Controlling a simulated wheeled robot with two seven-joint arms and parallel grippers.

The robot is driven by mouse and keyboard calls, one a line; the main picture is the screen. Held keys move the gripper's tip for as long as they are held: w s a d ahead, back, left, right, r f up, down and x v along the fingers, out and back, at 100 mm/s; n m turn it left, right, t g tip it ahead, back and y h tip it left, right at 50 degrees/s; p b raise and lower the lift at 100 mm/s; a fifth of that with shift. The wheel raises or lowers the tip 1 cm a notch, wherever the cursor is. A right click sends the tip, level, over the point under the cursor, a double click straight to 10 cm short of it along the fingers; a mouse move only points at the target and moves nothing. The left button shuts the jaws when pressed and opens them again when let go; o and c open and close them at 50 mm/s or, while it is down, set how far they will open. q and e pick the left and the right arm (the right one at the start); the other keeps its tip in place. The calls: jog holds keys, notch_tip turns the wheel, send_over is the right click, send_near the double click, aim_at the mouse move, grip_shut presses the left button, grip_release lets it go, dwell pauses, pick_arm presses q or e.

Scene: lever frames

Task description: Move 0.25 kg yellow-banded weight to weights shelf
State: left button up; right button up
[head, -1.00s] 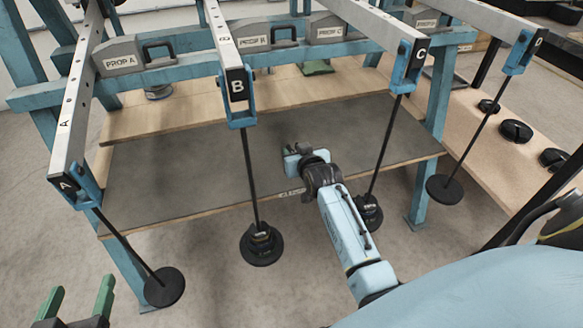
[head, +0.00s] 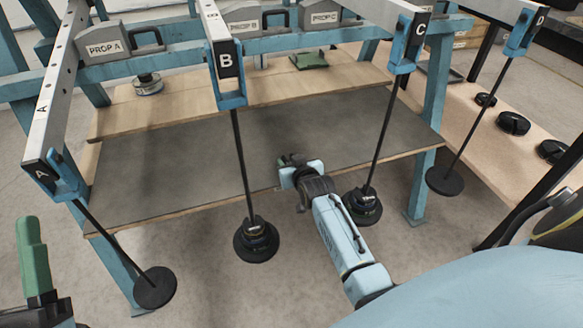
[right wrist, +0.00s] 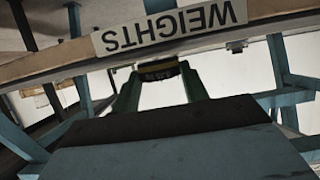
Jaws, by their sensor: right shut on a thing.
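The weight with a yellow band (right wrist: 158,72) is a small dark disc between the green fingers of my right gripper (right wrist: 160,88). In the head view my right gripper (head: 286,163) is over the front edge of the grey-topped shelf (head: 180,160), and the weight is hard to make out there. The WEIGHTS label (right wrist: 170,27) shows upside down on the shelf edge in the right wrist view. I cannot tell whether the weight touches the shelf. My left gripper (head: 35,258) is at the lower left of the head view, well away from the weight; its finger spacing is unclear.
Levers A, B, C and D hang rods over the floor. Rod B (head: 256,240) and rod C (head: 363,206) carry stacked discs, either side of my right arm. A side bench (head: 480,150) holds several black weights. The grey shelf top is mostly clear.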

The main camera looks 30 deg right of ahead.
pick_arm(q)
jog(key=shift+s+r+t, duration=0.2)
jog(key=shift+s+t, duration=0.05)
jog(key=shift+t, duration=0.05)
pick_arm(e)
jog(key=shift+f, duration=0.25)
jog(key=shift+f, duration=0.15)
jog(key=o, duration=1)
pick_arm(q)
jog(key=shift+s+a, duration=0.1)
jog(key=shift+r, duration=0.1)
